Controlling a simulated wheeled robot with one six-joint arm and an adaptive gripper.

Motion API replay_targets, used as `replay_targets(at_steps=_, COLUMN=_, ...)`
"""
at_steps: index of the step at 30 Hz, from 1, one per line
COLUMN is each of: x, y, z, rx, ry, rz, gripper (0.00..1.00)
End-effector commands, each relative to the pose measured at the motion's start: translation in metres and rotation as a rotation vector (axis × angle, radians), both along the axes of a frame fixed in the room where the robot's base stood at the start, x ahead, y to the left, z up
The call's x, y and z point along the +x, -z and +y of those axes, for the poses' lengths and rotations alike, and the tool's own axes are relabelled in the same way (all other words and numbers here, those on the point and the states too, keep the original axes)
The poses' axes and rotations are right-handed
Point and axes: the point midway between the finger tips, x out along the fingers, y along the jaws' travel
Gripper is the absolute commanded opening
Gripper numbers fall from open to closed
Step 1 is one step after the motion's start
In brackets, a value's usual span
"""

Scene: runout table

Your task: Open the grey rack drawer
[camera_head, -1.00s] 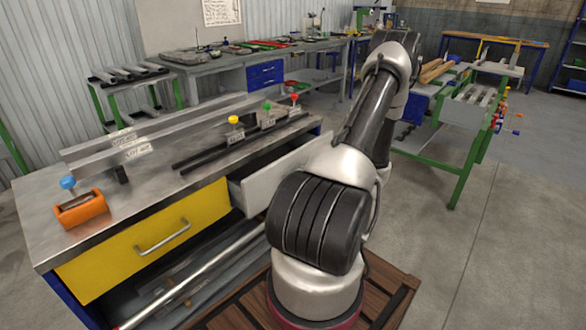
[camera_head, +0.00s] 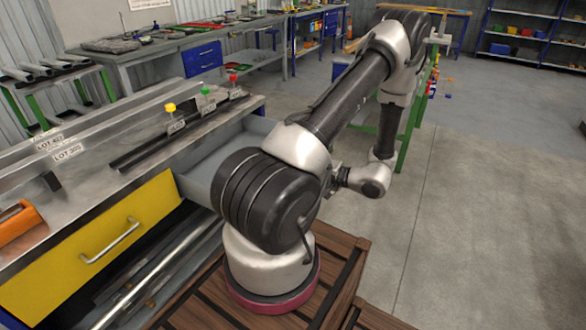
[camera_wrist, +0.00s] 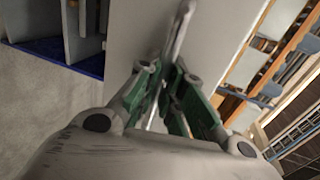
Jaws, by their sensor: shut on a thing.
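The grey rack drawer (camera_head: 222,148) stands out from the bench, right of the yellow drawer, with its inside showing. No contents show in the visible part. My arm hides its front and right part in the head view. In the wrist view the drawer's pale grey front (camera_wrist: 128,40) fills the middle, with a metal bar handle (camera_wrist: 182,28) on it. My gripper (camera_wrist: 170,78), with green finger pads, is shut on this handle. In the head view my gripper (camera_head: 333,178) shows only partly beside the arm.
A yellow drawer (camera_head: 75,262) with a bar handle is shut to the left. The bench top holds metal bars, LOT cards and coloured knobs (camera_head: 205,91). A green-legged table (camera_head: 408,145) stands behind my arm. Open concrete floor (camera_head: 480,220) lies to the right.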

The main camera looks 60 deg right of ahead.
Motion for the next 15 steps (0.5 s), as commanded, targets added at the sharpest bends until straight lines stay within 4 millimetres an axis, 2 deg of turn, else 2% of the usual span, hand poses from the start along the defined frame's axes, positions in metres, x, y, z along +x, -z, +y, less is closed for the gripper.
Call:
replay_targets(at_steps=11, x=-0.002, y=0.0005, z=-0.0002, rx=0.0, ry=-0.001, rz=0.001, gripper=0.0)
replay_targets(at_steps=12, x=-0.002, y=0.0005, z=-0.0002, rx=0.0, ry=-0.001, rz=0.001, gripper=0.11)
replay_targets(at_steps=15, x=-0.002, y=0.0004, z=-0.0002, rx=0.0, ry=-0.001, rz=0.001, gripper=0.29)
